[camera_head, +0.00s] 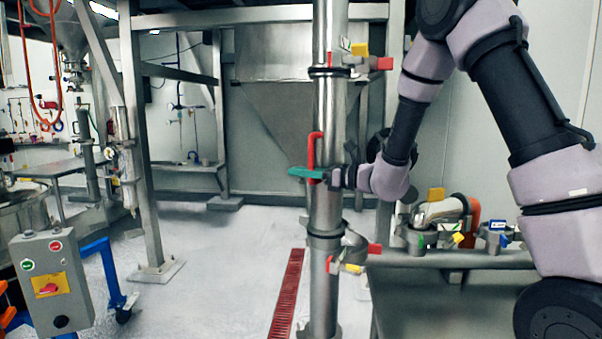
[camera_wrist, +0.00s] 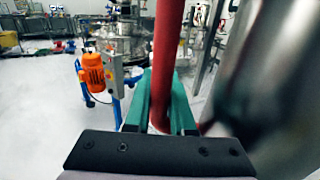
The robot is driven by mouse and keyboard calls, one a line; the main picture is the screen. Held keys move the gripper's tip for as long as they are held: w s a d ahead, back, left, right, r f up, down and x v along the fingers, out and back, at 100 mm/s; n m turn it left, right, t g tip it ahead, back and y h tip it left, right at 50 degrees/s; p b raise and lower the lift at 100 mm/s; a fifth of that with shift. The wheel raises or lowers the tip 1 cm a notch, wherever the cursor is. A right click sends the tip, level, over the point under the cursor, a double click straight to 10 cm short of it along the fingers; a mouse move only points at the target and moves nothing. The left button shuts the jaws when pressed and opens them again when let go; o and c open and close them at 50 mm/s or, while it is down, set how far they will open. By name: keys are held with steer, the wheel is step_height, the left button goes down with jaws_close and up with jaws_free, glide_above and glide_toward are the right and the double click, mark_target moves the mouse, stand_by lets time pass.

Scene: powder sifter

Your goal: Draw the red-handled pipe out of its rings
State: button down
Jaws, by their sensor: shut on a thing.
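The steel pipe (camera_head: 327,203) stands upright in the middle of the head view, with a red handle (camera_head: 311,150) on its left side. An upper ring (camera_head: 330,72) and a lower ring (camera_head: 324,240) are around it. My gripper (camera_head: 305,173) is shut on the red handle, with its green fingers pointing left across it. In the wrist view the red handle (camera_wrist: 166,60) runs between the green fingers (camera_wrist: 160,105). The steel pipe (camera_wrist: 275,80) fills the right side there, close beside the fingers.
A grey control box (camera_head: 50,283) on a blue stand is at lower left. A bench (camera_head: 450,259) with several clamps and fittings stands at right. A steel frame post (camera_head: 142,150) is behind left. Floor left of the pipe is clear.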

steer(key=shift+a+r, duration=0.1)
steer(key=shift+r, duration=0.15)
stand_by(0.4)
steer(key=shift+s+a, duration=0.15)
steer(key=shift+s+a, duration=0.3)
steer(key=shift+s, duration=0.2)
steer(key=shift+s+a+f, duration=0.1)
steer(key=shift+s, duration=0.15)
stand_by(0.5)
steer(key=shift+s+a, duration=0.1)
steer(key=shift+s, duration=0.15)
steer(key=shift+s+f, duration=0.1)
stand_by(0.5)
steer(key=shift+s+a, duration=0.55)
steer(key=shift+s, duration=0.35)
steer(key=shift+s+a, duration=0.55)
steer(key=shift+s, duration=0.3)
stand_by(1.5)
